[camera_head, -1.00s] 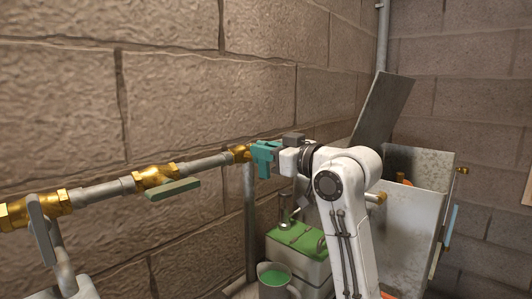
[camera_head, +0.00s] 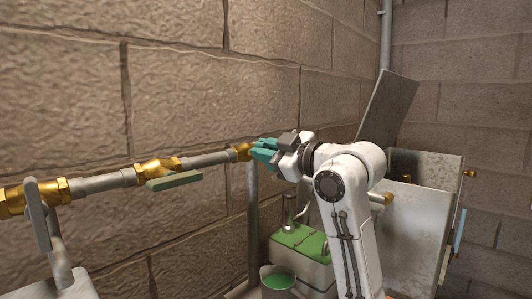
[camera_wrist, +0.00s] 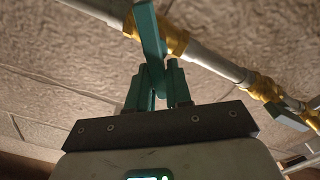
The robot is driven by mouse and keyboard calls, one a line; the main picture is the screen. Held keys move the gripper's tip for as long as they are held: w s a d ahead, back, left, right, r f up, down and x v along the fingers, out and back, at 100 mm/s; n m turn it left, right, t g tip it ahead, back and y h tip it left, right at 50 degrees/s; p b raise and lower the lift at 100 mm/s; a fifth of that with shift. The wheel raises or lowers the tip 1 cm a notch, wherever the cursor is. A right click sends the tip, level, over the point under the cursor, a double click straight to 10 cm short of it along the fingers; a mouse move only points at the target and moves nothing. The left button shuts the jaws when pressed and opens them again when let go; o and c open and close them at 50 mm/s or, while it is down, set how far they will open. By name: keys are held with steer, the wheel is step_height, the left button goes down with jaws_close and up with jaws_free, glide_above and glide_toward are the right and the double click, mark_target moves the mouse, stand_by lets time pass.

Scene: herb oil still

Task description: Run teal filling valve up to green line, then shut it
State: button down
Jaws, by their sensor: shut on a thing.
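The teal filling valve is a lever on a brass fitting (camera_head: 241,152) at the right end of the wall pipe. In the wrist view its teal handle (camera_wrist: 148,30) runs down from the brass body (camera_wrist: 172,38) to my gripper (camera_wrist: 158,72). My gripper's teal fingers are shut on the lower end of the handle. In the head view my gripper (camera_head: 266,152) covers most of the handle, and the two teals are hard to tell apart. I cannot make out a green line.
Another brass valve with a grey-green lever (camera_head: 174,181) and one with a grey lever (camera_head: 38,215) sit along the pipe to the left. Below stand a green-topped white box (camera_head: 302,242) and a bucket of green liquid (camera_head: 278,281). A metal tank (camera_head: 405,225) stands right.

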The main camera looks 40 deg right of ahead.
stand_by(0.3)
steer(key=c, duration=1.1)
jaws_free()
steer(key=s+b, duration=0.1)
steer(key=s, duration=0.9)
steer(key=shift+s+d, duration=0.15)
steer(key=shift+s, duration=0.25)
stand_by(4.8)
